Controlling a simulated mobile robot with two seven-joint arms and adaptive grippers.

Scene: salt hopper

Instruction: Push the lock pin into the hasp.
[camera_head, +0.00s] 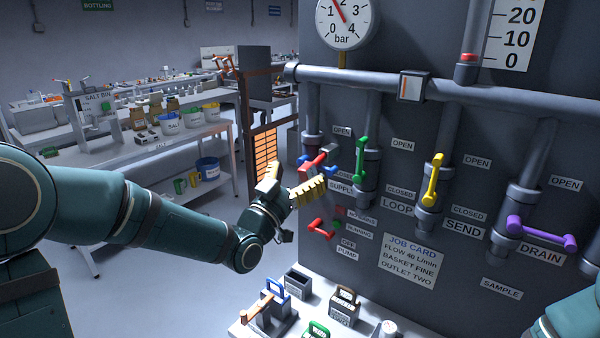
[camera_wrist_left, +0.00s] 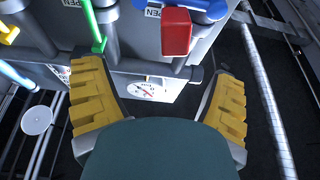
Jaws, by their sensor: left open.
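A red block-ended piece (camera_head: 316,161), possibly the lock pin, sits at the supply valve beside a blue handle (camera_head: 332,168). In the left wrist view the red block (camera_wrist_left: 176,32) lies ahead, between the finger directions, with the blue handle (camera_wrist_left: 196,8) behind it. I cannot make out the hasp clearly. My left gripper (camera_head: 289,184) is open, its yellow fingers just below and left of the red piece in the head view. Both fingers show in the left wrist view (camera_wrist_left: 158,96) with nothing between them. My right gripper is out of view; only part of that arm shows.
Green (camera_head: 360,162), yellow (camera_head: 432,180) and purple (camera_head: 541,234) valve handles stand out from the dark panel. A red pump handle (camera_head: 321,229) is below the gripper. A low bench (camera_head: 257,329) holds padlock-like pieces. Open floor lies left.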

